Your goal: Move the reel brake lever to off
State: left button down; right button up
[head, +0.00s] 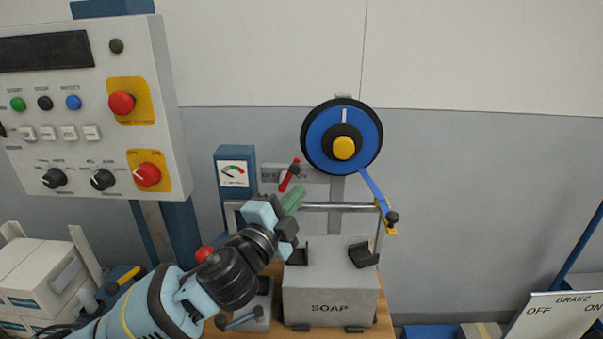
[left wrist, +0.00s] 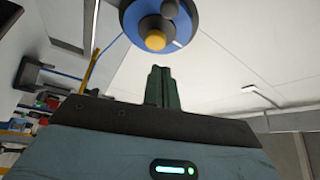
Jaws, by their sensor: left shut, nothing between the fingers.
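A red lever (head: 290,176) with a dark red tip leans up and to the right in front of a grey lettered plate (head: 271,173), left of the blue reel (head: 315,145). The plate's lettering is too small and partly covered to read surely. My left gripper (head: 293,199) has green fingers, shut and empty, just below the red lever; I cannot tell whether they touch. In the left wrist view the shut fingers (left wrist: 160,88) point up toward the reel (left wrist: 187,18) with its yellow hub, and the red lever does not show. My right gripper is not in view.
A blue strap (head: 371,184) runs from the reel to a yellow bracket on a metal rail (head: 330,207). A grey SOAP box (head: 330,285) stands below. A control panel (head: 85,150) is at left. A BRAKE OFF/ON sign (head: 565,315) is at lower right.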

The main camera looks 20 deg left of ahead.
aim_at(289, 179)
pick_arm(q)
jog(key=w+a, duration=0.1)
jog(key=w, duration=0.8)
jog(key=shift+a+r+p, duration=0.15)
jog(key=shift+a+p, duration=0.2)
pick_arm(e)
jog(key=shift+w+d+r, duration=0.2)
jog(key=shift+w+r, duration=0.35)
pick_arm(q)
jog(key=shift+w, duration=0.1)
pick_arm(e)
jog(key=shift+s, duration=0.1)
